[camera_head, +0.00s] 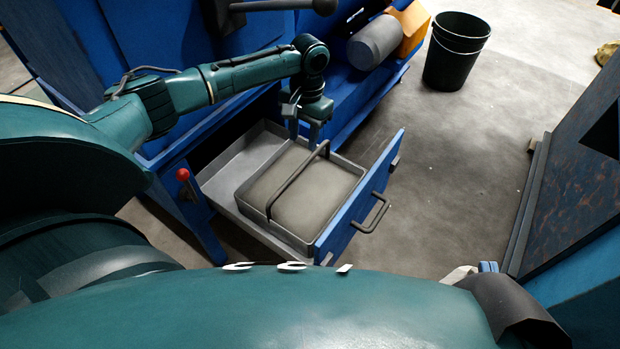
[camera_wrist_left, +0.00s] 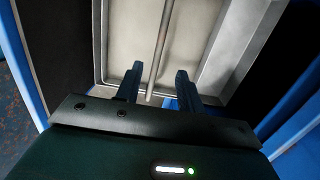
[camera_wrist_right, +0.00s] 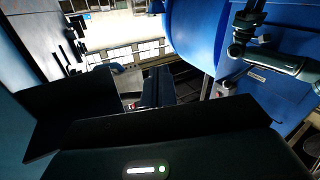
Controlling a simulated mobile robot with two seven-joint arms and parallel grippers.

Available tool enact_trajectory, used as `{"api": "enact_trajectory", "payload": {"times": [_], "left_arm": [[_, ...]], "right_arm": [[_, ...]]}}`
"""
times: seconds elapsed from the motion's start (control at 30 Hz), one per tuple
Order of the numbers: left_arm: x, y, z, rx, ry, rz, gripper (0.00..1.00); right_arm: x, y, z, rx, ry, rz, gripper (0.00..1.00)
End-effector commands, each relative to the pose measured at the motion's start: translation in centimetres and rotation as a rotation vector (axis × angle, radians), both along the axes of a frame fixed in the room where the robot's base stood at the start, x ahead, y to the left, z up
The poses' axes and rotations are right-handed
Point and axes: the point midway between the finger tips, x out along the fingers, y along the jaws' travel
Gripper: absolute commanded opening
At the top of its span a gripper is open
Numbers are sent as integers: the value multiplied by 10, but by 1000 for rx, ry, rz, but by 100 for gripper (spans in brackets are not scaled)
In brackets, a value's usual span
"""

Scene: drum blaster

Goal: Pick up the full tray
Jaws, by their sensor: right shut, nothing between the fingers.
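The full tray (camera_head: 262,226) is a grey metal tray filled with flat grey-beige material, sitting in the pulled-out drawer (camera_head: 222,189). A dark bar handle (camera_head: 296,183) arches over the tray. My left gripper (camera_head: 303,138) points down over the far part of the tray, near the upper end of the handle. In the left wrist view, its two fingers (camera_wrist_left: 158,84) are apart, and the handle bar (camera_wrist_left: 160,45) runs into the gap between them. Whether they touch it is unclear. My right gripper (camera_wrist_right: 155,88) is shut and empty, facing away from the tray.
The drawer's blue front (camera_head: 345,215) with its pull handle (camera_head: 372,216) stands out from the blue machine (camera_head: 130,45). A red-knobbed lever (camera_head: 183,175) is left of the drawer. A black bucket (camera_head: 455,55) stands at the back right. The floor right of the drawer is clear.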

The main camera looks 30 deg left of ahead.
Motion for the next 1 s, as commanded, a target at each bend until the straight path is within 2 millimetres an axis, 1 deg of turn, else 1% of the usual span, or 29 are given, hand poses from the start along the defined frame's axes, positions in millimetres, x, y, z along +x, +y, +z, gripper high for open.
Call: {"api": "enact_trajectory", "payload": {"times": [0.03,0.1,0.3,0.4,0.57,0.63,0.8,0.9,1.0], "left_arm": [[-2,1,-10,1,3,1,38],[-4,1,-24,2,5,1,38],[-8,0,-61,0,4,0,38],[-9,1,-71,0,3,0,38],[-10,0,-78,-1,1,0,38],[-11,0,-83,-1,1,0,38],[-15,1,-110,1,2,0,38],[-17,0,-123,0,2,0,38],[-18,0,-128,0,1,-1,38]], "right_arm": [[0,1,-3,1,-14,4,0],[-1,3,-4,2,-47,14,0],[-3,9,-4,16,-139,46,0],[-3,10,-2,27,-150,51,0],[-3,11,-1,36,-156,54,0],[-3,11,-2,43,-157,56,0],[-1,13,-7,81,-163,63,0],[0,14,-5,102,-162,68,0],[0,15,-4,117,-158,70,0]]}}
